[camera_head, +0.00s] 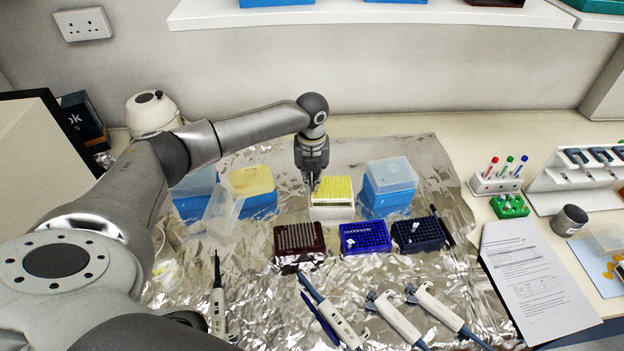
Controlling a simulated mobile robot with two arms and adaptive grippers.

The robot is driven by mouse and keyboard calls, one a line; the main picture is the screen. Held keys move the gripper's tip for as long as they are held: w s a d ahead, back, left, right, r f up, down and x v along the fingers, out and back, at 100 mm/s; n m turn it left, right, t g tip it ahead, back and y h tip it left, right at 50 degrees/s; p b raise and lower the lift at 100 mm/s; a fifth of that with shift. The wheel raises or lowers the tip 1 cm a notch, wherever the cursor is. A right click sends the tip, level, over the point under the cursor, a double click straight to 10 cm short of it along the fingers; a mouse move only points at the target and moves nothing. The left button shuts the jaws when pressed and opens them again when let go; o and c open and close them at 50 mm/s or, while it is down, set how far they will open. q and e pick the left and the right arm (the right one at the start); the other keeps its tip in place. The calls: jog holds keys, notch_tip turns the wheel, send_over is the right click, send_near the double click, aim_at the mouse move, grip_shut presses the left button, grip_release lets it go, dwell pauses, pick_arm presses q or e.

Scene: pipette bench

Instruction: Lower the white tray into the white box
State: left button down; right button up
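A white box (332,213) stands on the foil near the middle of the bench. Yellow pipette tips (334,188) fill its top in rows. The white tray is hard to tell apart from the box at this size; the tips sit at the box's top. My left gripper (312,184) points down at the left back edge of the tips, touching or very close to it. Its fingers are small and dark, and I cannot tell whether they are shut on the tray's edge. My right gripper is not in view.
Blue tip boxes (388,200) stand to the right of the white box, and more stand to the left. Dark red (299,239), blue (365,238) and navy racks (421,234) sit in front. Several pipettes (396,318) lie nearer. A shelf (370,12) overhangs the back.

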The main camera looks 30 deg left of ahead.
pick_arm(q)
jog(key=shift+f, duration=0.3)
jog(key=shift+f, duration=0.2)
jog(key=shift+f, duration=0.35)
jog(key=c, duration=1.6)
grip_release()
jog(key=shift+o, duration=0.2)
notch_tip(320, 180, up, 12)
